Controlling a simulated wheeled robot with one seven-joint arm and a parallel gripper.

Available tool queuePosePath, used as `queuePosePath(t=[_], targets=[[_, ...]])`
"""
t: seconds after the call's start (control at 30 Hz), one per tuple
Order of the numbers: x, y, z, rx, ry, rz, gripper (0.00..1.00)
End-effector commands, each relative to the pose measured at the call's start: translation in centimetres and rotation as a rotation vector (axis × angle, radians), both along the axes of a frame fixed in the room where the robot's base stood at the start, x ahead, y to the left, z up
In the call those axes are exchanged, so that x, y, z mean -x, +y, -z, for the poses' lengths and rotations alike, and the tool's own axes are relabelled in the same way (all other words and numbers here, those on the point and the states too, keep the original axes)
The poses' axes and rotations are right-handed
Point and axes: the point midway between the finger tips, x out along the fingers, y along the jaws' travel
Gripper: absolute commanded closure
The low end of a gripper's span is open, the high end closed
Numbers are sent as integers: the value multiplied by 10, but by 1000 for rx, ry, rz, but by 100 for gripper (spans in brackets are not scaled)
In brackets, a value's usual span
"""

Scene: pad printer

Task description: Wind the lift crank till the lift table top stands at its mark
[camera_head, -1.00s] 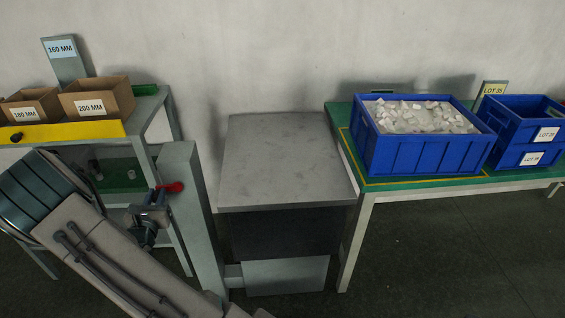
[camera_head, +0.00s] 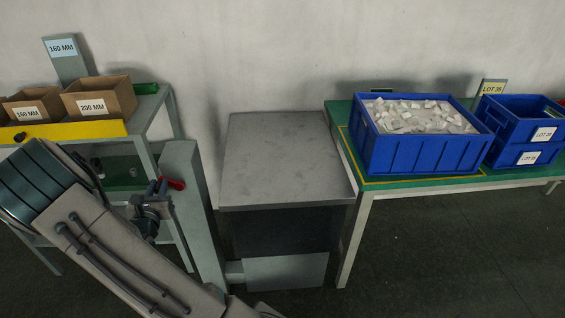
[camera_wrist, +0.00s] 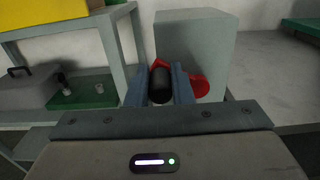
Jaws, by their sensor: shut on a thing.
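The lift table top (camera_head: 285,160) is a flat grey slab in the middle of the head view, between the two benches. A grey post (camera_head: 190,215) stands at its left front. The lift crank (camera_head: 175,184) shows as a red part at the post's upper left side. In the wrist view the crank's red arm and hub (camera_wrist: 200,87) lie against the post, and its dark knob (camera_wrist: 161,86) sits between the jaws. My gripper (camera_head: 152,192) is shut on the crank knob; the jaws also show in the wrist view (camera_wrist: 160,88). I cannot make out the height mark.
The right bench (camera_head: 352,160) carries a blue crate (camera_head: 415,150) of pale pieces and stacked blue crates (camera_head: 520,130). The left bench (camera_head: 155,105) holds cardboard boxes (camera_head: 98,98) behind a yellow strip (camera_head: 60,133) and a "160 MM" sign (camera_head: 62,48).

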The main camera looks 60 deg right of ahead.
Motion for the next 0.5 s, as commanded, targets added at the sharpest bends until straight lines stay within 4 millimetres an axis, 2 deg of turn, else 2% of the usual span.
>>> queuePosePath(t=[0.03,0.3,0.5], targets=[[7,-6,2,-2,12,16,100],[23,-20,-14,-5,14,21,100],[25,-20,-13,-7,17,16,100]])
